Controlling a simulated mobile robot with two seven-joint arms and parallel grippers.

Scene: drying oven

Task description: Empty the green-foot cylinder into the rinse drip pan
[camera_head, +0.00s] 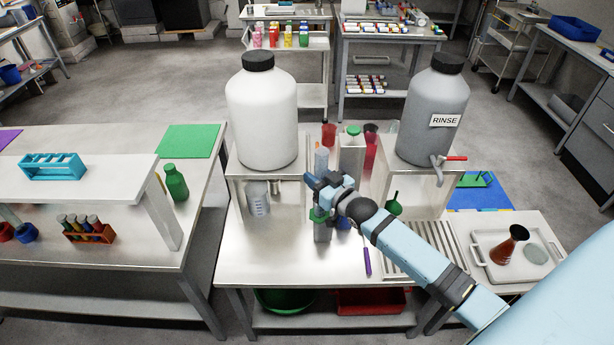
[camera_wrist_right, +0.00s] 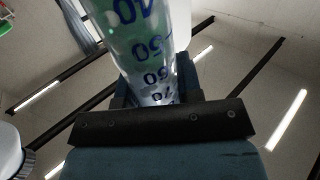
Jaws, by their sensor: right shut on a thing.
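My right gripper (camera_head: 322,186) is above the middle bench, between the two big bottles. It is shut on a clear graduated cylinder (camera_wrist_right: 146,45) with blue numbers, seen close up in the right wrist view. The cylinder's foot is not clear there. In the head view a pale upright shape (camera_head: 321,158) rises just behind the gripper, and a green piece (camera_head: 319,214) shows just below it; I cannot tell if either belongs to the cylinder. The slatted drip pan (camera_head: 408,250) lies right of the gripper, below the grey RINSE bottle (camera_head: 433,105). My left gripper is out of view.
A white bottle (camera_head: 262,120) stands on the left stand. A red-handled tap (camera_head: 449,159) sticks out of the RINSE bottle. A green funnel (camera_head: 394,205) is behind my forearm. A purple pen (camera_head: 367,262) lies on the bench. A tray (camera_head: 490,268) with a dark flask (camera_head: 509,246) is at right.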

